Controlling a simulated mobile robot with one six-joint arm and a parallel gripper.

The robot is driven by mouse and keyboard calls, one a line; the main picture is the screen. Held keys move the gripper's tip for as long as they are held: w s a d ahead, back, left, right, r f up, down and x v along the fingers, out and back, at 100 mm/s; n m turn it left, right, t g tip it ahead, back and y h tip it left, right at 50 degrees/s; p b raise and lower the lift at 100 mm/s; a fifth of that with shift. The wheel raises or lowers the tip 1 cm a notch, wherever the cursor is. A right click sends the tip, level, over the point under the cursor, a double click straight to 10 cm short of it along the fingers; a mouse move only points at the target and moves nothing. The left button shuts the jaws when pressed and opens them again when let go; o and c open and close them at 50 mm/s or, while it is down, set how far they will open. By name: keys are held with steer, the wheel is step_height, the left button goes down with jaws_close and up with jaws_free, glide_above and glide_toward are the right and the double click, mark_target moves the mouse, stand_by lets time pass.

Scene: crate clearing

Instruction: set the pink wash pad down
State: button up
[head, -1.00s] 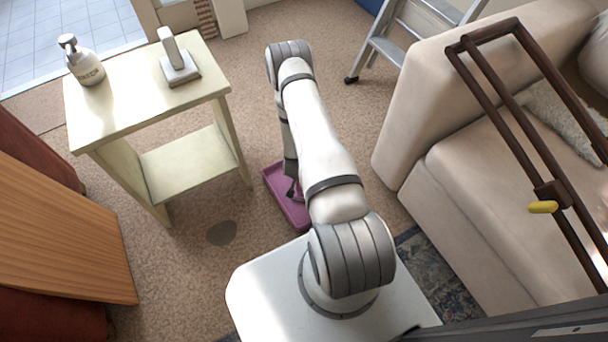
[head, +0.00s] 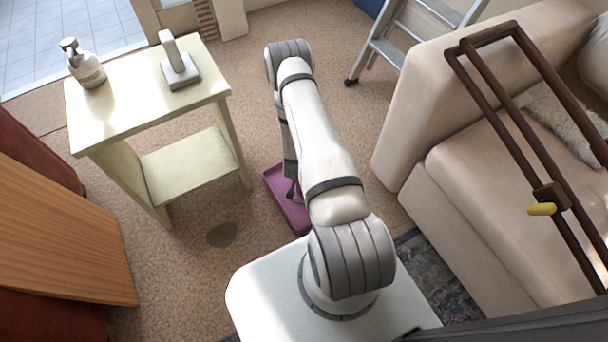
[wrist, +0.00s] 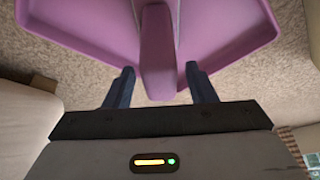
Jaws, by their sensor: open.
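A pink-purple tray (head: 273,190) with a raised rim lies on the carpet beyond my base. It also shows in the wrist view (wrist: 240,42). A narrow pink piece, which I take for the pink wash pad (wrist: 157,50), stands out between my fingers over the tray's near corner. Its colour is close to the tray's, so I cannot tell just where it rests. My gripper (wrist: 162,88) is open, one dark finger on each side of the piece, with gaps showing. In the head view my arm hides most of the gripper and the pad.
A cream side table (head: 125,110) at left holds a soap dispenser (head: 86,68) and a grey upright object on a flat base (head: 180,72). A beige sofa (head: 430,110) stands at right, a stepladder (head: 385,50) behind.

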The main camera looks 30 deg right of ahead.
steer(key=a+r+n+y+p, duration=0.1)
steer(key=a+r, duration=0.3)
steer(key=r, duration=0.9)
steer(key=a+r+n+y+p, duration=0.1)
steer(key=a+r, duration=0.2)
steer(key=r, duration=0.9)
steer(key=a+r+n+y+p, duration=0.15)
steer(key=a+r, duration=0.25)
steer(key=r, duration=0.9)
steer(key=s+a+r+n+g, duration=0.2)
steer(key=s+r+n, duration=0.2)
steer(key=s+r, duration=1.4)
step_height(320, 180, up, 2)
steer(key=shift+s+a+r+n, duration=0.2)
steer(key=shift+s+a+n, duration=0.1)
steer(key=shift+n, duration=0.05)
